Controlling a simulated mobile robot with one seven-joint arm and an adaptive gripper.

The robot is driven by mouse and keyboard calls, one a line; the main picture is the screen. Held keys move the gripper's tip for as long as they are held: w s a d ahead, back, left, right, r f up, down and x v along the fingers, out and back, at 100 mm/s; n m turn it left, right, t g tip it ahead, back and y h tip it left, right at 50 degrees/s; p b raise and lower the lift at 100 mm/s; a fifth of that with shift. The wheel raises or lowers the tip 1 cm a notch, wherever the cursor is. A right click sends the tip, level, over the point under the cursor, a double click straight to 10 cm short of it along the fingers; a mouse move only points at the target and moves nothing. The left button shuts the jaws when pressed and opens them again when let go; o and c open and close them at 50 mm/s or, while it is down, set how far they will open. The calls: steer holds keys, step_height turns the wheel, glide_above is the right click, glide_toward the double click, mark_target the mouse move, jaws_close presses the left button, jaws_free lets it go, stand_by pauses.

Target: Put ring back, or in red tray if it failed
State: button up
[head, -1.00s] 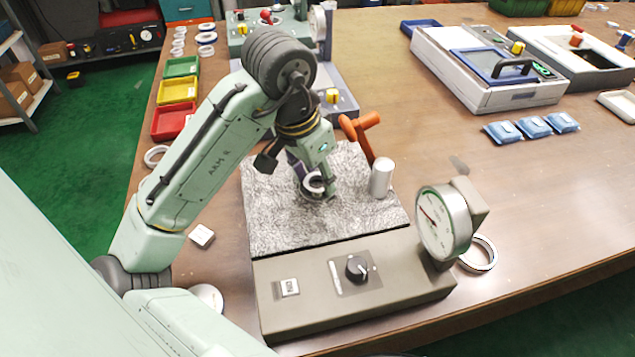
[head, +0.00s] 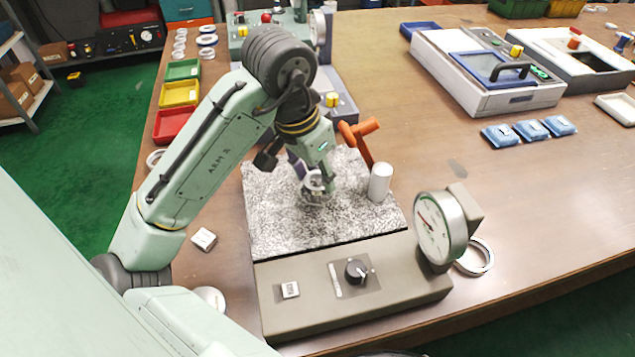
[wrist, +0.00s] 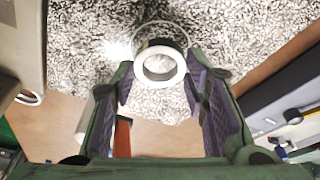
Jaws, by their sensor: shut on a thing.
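A small pale metal ring (wrist: 177,68) sits between the fingertips of my gripper (wrist: 158,84) in the wrist view. In the head view the ring and my gripper (head: 317,186) are over the middle of the speckled plate (head: 275,225). The gripper is shut on the ring. Whether the ring touches the plate I cannot tell. A thin circle shows on the plate around the ring in the wrist view.
A white cylinder (head: 380,182) and an orange handle (head: 363,146) stand close right of the gripper. A dial gauge (head: 440,228) stands at the front right, with a larger ring (head: 476,257) beside it. Yellow (head: 179,93) and green (head: 183,70) trays lie behind the red one.

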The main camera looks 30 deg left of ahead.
mark_target(321, 177)
steer(key=shift+r+p, duration=1.55)
steer(key=shift+r, duration=0.25)
steer(key=shift+f, duration=0.1)
